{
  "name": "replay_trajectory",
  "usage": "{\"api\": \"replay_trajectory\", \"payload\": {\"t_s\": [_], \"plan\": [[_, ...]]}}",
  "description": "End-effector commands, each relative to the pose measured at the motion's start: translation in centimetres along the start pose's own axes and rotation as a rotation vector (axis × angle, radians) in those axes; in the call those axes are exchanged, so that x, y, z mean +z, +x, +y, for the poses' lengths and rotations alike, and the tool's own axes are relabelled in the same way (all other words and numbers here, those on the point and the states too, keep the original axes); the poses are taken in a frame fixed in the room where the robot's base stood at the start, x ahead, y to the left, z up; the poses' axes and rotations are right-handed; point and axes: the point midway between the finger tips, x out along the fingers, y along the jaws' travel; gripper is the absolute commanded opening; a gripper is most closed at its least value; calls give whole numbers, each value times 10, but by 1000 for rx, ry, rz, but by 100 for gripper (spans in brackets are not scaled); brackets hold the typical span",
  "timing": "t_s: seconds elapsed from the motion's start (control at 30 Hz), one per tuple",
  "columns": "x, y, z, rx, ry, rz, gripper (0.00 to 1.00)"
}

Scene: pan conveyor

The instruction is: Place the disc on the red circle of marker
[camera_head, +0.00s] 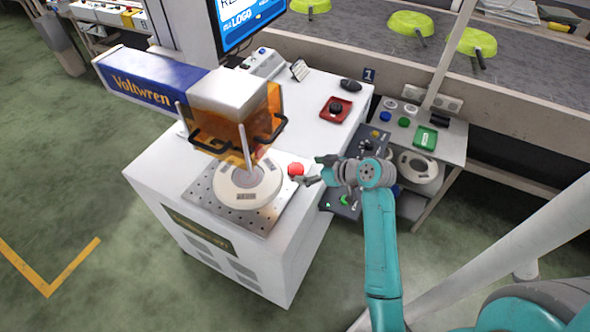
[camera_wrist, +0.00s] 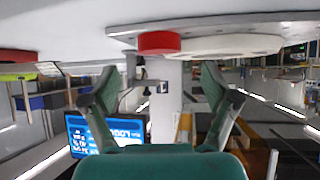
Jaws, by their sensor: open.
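A white disc (camera_head: 232,190) with a raised hub lies on the perforated metal plate (camera_head: 262,217) of the marker, under its orange guard (camera_head: 203,127).
A similar white disc (camera_head: 430,173) lies on a side shelf at right, below a table with a green box (camera_head: 426,137). Green pans (camera_head: 410,23) lie on the conveyor behind. Green floor is clear at left.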

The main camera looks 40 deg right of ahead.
Motion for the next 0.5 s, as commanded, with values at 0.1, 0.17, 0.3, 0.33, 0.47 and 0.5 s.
{"api": "replay_trajectory", "payload": {"t_s": [0.1, 0.17, 0.3, 0.33, 0.47, 0.5], "plan": [[0, 7, 0, -1, 0, -1, 87], [0, 15, 0, -2, 0, -1, 87], [-1, 36, 0, -2, -1, -1, 87], [-1, 40, 0, -2, -1, -2, 87], [0, 51, 0, -1, 0, -1, 87], [0, 52, 0, -1, 0, -2, 87]]}}
